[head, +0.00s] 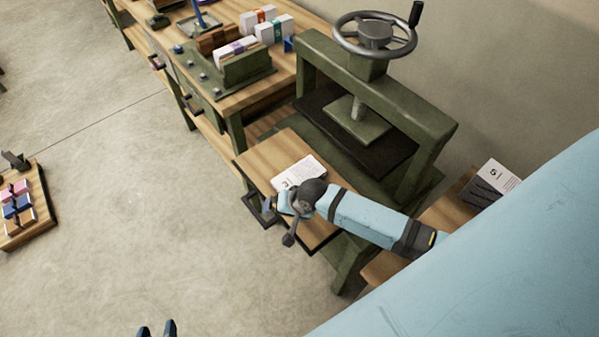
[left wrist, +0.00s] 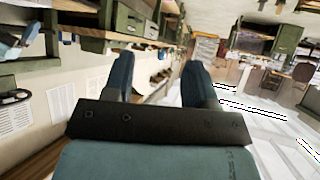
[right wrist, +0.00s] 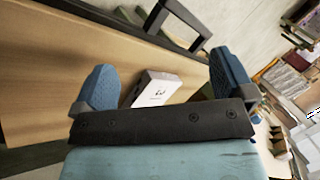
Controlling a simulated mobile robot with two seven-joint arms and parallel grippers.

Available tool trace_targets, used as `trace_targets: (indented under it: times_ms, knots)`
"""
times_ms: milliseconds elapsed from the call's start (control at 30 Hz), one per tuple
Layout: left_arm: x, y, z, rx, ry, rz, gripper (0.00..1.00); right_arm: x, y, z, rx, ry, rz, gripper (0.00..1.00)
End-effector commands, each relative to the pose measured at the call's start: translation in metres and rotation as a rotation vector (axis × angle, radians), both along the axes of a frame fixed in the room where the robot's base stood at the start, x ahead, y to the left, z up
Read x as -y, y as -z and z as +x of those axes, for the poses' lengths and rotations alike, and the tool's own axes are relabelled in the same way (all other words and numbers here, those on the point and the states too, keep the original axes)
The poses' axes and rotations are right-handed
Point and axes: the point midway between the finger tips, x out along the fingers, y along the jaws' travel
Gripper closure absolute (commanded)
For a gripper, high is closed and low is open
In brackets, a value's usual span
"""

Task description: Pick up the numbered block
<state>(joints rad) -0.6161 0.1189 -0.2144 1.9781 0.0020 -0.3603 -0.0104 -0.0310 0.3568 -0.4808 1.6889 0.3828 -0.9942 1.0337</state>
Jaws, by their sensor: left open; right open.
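A white numbered block (head: 300,172) with a dark 3 on its face lies on the wooden ledge (head: 262,160) in front of the green press. The right wrist view shows the block (right wrist: 155,90) between and beyond the open fingers of my right gripper (right wrist: 163,75), apart from them. In the head view my right gripper (head: 268,205) is just in front of the block, and its fingers are partly hidden. My left gripper (head: 157,330) is open and empty over the floor at the bottom edge. It also shows in the left wrist view (left wrist: 160,75).
A green press (head: 425,120) with a handwheel (head: 375,35) stands behind the ledge. Another block marked 5 (head: 498,176) lies at the right. Banded blocks (head: 262,15) sit on the bench at the back. A small wooden stand (head: 35,225) is at the left. The floor between is clear.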

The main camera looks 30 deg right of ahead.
Motion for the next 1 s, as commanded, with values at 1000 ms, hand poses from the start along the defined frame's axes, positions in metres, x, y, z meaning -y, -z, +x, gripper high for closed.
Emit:
trace_targets:
  times_ms: [1000]
  knots:
    - [0.000,0.013,0.000,0.006,0.004,0.004,0.48,0.119,-0.025,0.112,-0.512,0.844,-0.108,0.00]
